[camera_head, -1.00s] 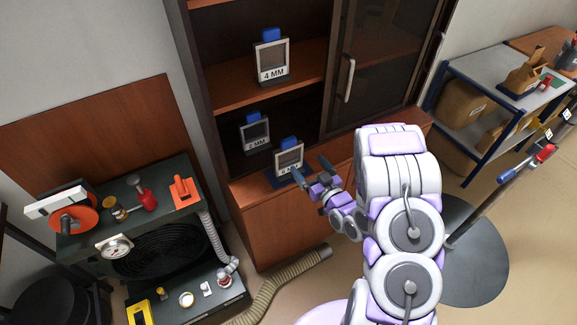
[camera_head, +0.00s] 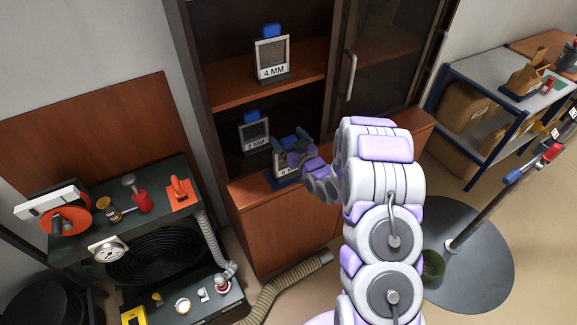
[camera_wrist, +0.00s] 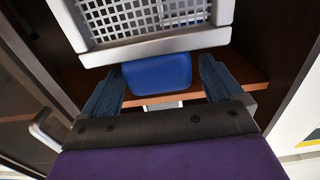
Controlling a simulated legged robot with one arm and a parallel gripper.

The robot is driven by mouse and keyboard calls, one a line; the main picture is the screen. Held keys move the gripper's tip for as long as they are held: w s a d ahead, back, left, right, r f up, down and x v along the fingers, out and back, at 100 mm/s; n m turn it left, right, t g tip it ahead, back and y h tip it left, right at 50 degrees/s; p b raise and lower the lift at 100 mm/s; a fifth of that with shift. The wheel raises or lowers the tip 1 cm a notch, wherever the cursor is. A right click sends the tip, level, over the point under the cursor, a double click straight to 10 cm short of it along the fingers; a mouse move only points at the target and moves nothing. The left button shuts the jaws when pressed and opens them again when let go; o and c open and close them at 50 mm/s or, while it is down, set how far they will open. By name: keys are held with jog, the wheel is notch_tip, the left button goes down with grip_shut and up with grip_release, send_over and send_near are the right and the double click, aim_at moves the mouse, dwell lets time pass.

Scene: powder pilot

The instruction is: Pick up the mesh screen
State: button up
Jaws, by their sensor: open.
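Several framed mesh screens with blue handles stand in the cabinet. The nearest screen (camera_head: 284,168) stands on the lower ledge, its label partly hidden by my gripper (camera_head: 292,143). In the wrist view, this screen's pale frame and square-holed mesh (camera_wrist: 150,40) fill the top. Its blue handle (camera_wrist: 158,76) lies between the two open fingers of my gripper (camera_wrist: 161,70), with a gap at each side. A 2 MM screen (camera_head: 254,134) stands behind and to the left. A 4 MM screen (camera_head: 272,58) stands on the upper shelf.
The cabinet's glass door (camera_head: 385,50) with its handle (camera_head: 349,75) is to the right of the screens. A dark bench (camera_head: 130,210) with a gauge and small tools stands to the left. A ribbed hose (camera_head: 290,285) lies on the floor in front.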

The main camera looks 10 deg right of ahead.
jog(key=shift+x, duration=0.9)
grip_shut()
